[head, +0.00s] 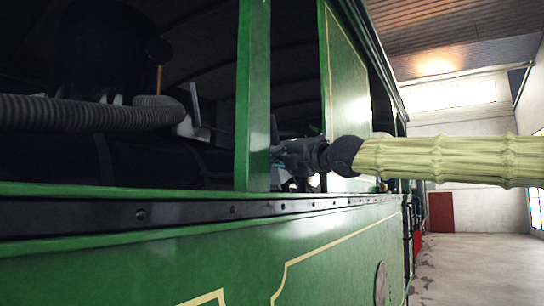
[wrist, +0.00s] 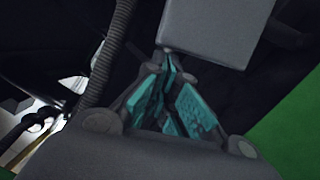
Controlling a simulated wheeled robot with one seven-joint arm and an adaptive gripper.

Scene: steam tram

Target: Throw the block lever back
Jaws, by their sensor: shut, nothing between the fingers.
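I cannot tell for certain which part is the block lever. In the wrist view a plain grey block (wrist: 215,30) is right at the fingertips of my gripper (wrist: 172,75); I cannot tell whether they touch. The teal fingers are together and hold nothing. In the head view my gripper (head: 285,160) reaches through the tram's side opening, just right of a green post that hides its tips. Left of the post, a thin grey upright piece (head: 195,104) and a dark round knob on a brass-coloured rod (head: 159,62) stand in the dark cab.
The green post (head: 253,95) and the green side wall (head: 330,250) with its dark riveted ledge (head: 150,213) bound the opening. A ribbed grey hose (head: 80,115) crosses the cab; one also shows in the wrist view (wrist: 112,50). Open floor (head: 475,265) lies at right.

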